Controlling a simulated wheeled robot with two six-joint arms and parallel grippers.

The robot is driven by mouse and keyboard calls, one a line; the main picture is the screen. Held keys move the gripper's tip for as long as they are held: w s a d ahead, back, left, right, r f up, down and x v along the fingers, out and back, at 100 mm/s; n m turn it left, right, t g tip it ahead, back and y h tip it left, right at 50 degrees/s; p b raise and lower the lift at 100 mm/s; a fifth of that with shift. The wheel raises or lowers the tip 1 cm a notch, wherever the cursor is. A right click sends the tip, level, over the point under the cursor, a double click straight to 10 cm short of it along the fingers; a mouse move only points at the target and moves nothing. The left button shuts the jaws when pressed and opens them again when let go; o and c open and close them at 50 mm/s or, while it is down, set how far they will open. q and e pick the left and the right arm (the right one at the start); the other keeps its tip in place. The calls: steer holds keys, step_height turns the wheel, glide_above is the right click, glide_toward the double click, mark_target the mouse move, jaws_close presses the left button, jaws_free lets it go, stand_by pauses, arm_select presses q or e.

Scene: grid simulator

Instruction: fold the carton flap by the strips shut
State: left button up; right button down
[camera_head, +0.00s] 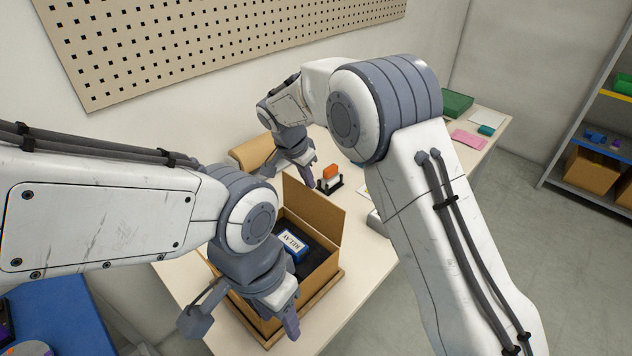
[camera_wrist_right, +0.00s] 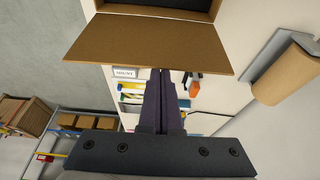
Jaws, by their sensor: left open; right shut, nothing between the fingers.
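The brown carton (camera_head: 322,268) stands on the table, open at the top. Its flap (camera_head: 314,208) stands up at the back side; in the right wrist view the flap (camera_wrist_right: 150,42) spreads across the top, beside the carton's dark opening. Inside, a box labelled RELAY (camera_head: 291,246) lies in black lining. My left gripper (camera_head: 243,322) is open at the carton's near side, partly covering it. My right gripper (camera_head: 309,174) is shut and empty behind the carton. In its wrist view the fingertips (camera_wrist_right: 162,74) lie at the flap's edge; contact is unclear.
A brown roll (camera_head: 250,152) lies behind the carton, also in the right wrist view (camera_wrist_right: 287,75). An orange-and-white item on a black stand (camera_head: 330,179) is right of my right gripper. A green box (camera_head: 456,104) and pink sheet (camera_head: 468,139) lie at the table's far end.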

steer(key=s+a+f+t+h+b, duration=0.3)
steer(key=s+a+t+h+b, duration=0.2)
steer(key=b, duration=1.5)
steer(key=shift+s+a+f, duration=0.4)
steer(key=shift+s+a, duration=1)
